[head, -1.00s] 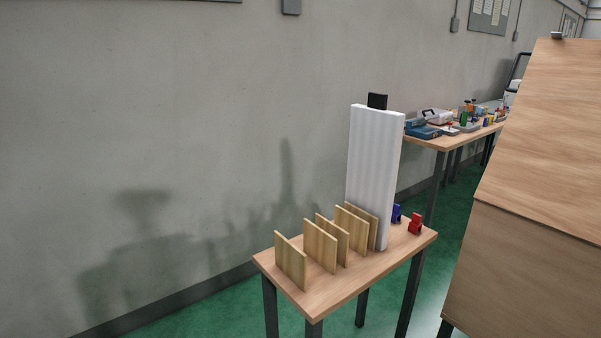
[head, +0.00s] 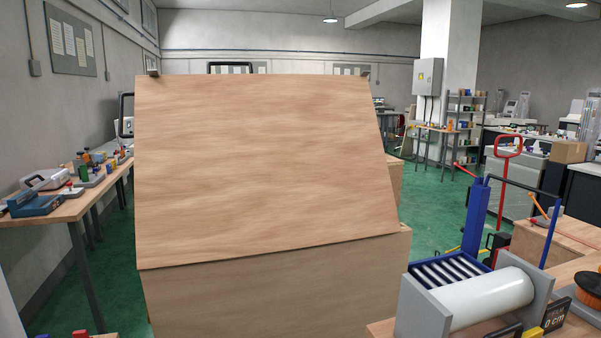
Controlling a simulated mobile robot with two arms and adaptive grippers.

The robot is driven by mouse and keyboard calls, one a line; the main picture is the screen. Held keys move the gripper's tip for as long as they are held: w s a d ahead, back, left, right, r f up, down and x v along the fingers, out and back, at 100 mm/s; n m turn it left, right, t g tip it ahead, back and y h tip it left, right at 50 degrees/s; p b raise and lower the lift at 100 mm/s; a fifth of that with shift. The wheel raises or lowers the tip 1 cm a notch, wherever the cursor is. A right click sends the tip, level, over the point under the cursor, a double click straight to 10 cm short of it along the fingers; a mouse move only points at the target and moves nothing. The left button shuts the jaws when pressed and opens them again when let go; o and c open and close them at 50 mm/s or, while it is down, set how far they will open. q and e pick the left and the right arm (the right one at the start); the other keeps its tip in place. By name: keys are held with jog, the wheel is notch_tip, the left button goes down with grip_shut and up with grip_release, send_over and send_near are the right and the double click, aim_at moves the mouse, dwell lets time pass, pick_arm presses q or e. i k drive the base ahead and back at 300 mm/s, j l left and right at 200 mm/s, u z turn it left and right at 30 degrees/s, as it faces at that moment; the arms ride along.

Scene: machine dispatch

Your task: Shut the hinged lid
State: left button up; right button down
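A large wooden box (head: 270,300) stands directly in front of me in the head view. Its broad wooden lid (head: 260,165) is raised and tilted above the box, with its lower edge along the box's top. The lid hides whatever is behind it and the inside of the box. A small dark piece (head: 152,72) sits at the lid's upper left corner. Neither of my grippers is in view.
A bench with tools (head: 60,210) stands along the left wall. At the lower right are a white roller (head: 485,303) between grey plates and a blue-framed rack (head: 448,270). Green floor (head: 432,205) shows right of the box.

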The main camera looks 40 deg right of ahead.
aim_at(227, 167)
jog(key=i+z, duration=0.25)
jog(key=z, duration=0.2)
jog(key=i+z, duration=0.2)
jog(key=z, duration=0.3)
jog(key=i+j+z, duration=0.2)
jog(key=z, duration=0.25)
jog(key=i+j+z, duration=0.15)
jog(key=z, duration=0.35)
jog(key=j, duration=0.1)
